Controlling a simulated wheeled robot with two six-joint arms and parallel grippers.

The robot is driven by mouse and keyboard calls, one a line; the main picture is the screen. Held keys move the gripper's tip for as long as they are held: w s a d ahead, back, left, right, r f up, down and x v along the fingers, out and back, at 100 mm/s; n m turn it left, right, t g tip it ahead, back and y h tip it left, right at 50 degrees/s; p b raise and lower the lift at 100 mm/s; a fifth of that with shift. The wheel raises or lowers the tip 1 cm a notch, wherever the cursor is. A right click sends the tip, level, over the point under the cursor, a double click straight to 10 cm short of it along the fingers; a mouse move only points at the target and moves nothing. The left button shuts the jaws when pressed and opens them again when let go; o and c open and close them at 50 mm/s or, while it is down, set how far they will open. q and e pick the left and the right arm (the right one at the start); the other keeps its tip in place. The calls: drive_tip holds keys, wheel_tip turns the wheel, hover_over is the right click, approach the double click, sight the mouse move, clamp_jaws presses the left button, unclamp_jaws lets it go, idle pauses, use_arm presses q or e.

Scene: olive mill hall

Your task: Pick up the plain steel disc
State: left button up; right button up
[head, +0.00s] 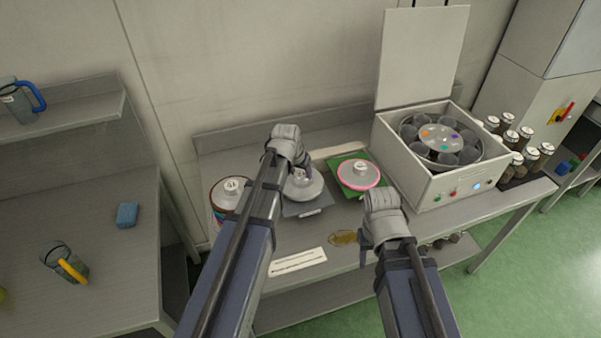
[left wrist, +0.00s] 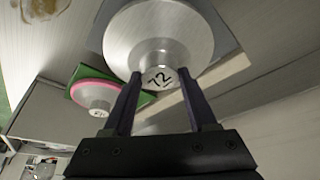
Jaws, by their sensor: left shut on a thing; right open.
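The plain steel disc (head: 305,188) has a bare metal face and a hub knob marked 72; it also shows large in the left wrist view (left wrist: 150,30). It is over a dark grey mat (head: 306,211) on the bench. My left gripper (head: 297,171) is shut on its knob, one finger on each side, as the left wrist view (left wrist: 162,84) shows. I cannot tell whether the disc touches the mat. My right gripper (head: 366,252) is open and empty over the bench's front edge.
A pink-rimmed disc (head: 358,174) lies on a green mat (head: 339,163) to the right. An open-lidded white machine (head: 440,188) and several jars (head: 518,150) are at right. A paper label strip (head: 298,261) and a brown stain (head: 344,238) are in front.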

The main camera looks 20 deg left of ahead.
wheel_tip(320, 180, up, 10)
drive_tip(key=p, duration=0.8)
drive_tip(key=shift+p, duration=0.4)
drive_tip(key=shift+f, duration=0.1)
